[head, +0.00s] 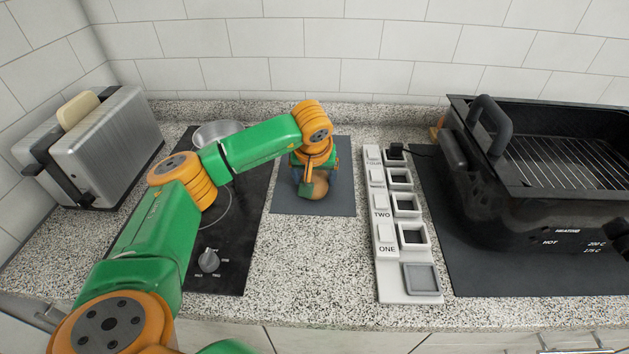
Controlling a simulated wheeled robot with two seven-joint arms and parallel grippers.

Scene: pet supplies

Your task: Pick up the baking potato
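The baking potato (319,189) is a brown rounded shape on the dark grey mat (340,204) in the middle of the counter, in the head view. My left gripper (309,182) points down right at the potato, with green finger parts at its left and upper sides. The gripper and wrist hide part of the potato. I cannot tell whether the fingers are closed on it or only around it. The potato appears to be at mat level. My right gripper is not in view.
A black cooktop (229,260) with a metal pot (215,131) lies left, beyond it a toaster (110,140) with bread. Right of the mat are a white numbered switch strip (386,262) and a large black grill (560,170). The counter front is clear.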

